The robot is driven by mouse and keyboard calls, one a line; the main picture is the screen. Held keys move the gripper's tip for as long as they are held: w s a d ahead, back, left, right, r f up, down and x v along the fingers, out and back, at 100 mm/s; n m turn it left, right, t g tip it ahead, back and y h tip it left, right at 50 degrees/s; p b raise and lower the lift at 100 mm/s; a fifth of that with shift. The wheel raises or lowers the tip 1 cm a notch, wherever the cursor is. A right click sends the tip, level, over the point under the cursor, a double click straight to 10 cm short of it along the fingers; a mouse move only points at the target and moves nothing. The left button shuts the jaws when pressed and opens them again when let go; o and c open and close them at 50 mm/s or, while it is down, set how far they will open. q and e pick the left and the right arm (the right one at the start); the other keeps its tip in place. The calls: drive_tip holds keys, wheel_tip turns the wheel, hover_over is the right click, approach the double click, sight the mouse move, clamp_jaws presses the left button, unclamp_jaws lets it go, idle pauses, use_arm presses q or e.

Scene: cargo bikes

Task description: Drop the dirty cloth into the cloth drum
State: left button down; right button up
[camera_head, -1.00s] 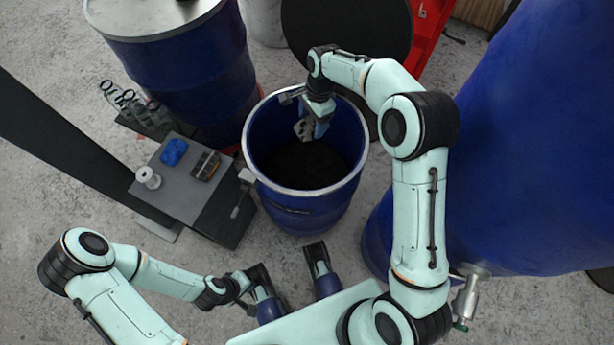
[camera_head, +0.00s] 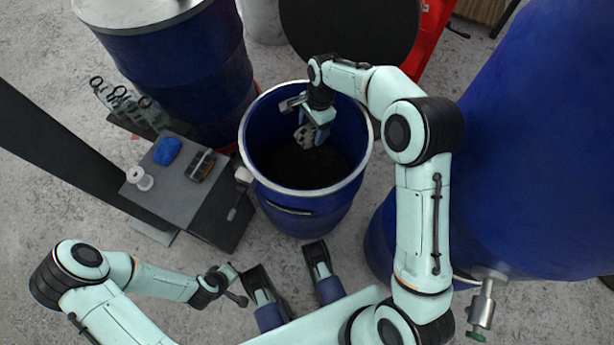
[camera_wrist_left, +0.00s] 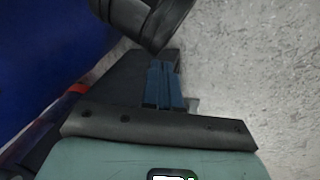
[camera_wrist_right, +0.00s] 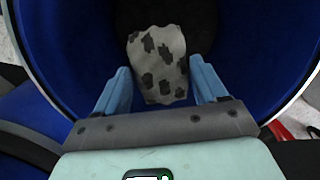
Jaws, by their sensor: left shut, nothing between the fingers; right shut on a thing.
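The dirty cloth (camera_head: 304,136) is grey-white with dark spots. My right gripper (camera_head: 318,130) is shut on it and holds it inside the mouth of the open blue drum (camera_head: 305,213), above the dark bottom. In the right wrist view the cloth (camera_wrist_right: 158,62) sits between the blue fingers, with the drum's blue inner wall (camera_wrist_right: 268,62) around it. My left gripper (camera_head: 238,288) is low in front of the drum, outside it. In the left wrist view its blue fingers (camera_wrist_left: 164,85) are together and empty.
A grey stand (camera_head: 203,215) left of the drum bears a blue lump (camera_head: 167,151), a dark block (camera_head: 201,165) and a white spool (camera_head: 139,178). A closed blue drum (camera_head: 190,75) stands behind it. A large blue barrel (camera_head: 510,170) is close on the right.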

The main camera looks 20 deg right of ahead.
drive_tip(key=o, duration=1.1)
use_arm(q)
drive_tip(key=s+d+r+g+p, duration=0.1)
drive_tip(key=s+d+r+p, duration=0.1)
drive_tip(key=s+r+p, duration=0.1)
drive_tip(key=shift+s+d+r+g+h, duration=0.3)
drive_tip(key=shift+s+r+g+h, duration=0.15)
drive_tip(key=shift+s, duration=0.75)
use_arm(e)
wheel_tip(320, 180, up, 13)
drive_tip(key=d, duration=0.2)
drive_tip(key=shift+w+r, duration=0.15)
use_arm(q)
drive_tip(key=shift+s, duration=0.1)
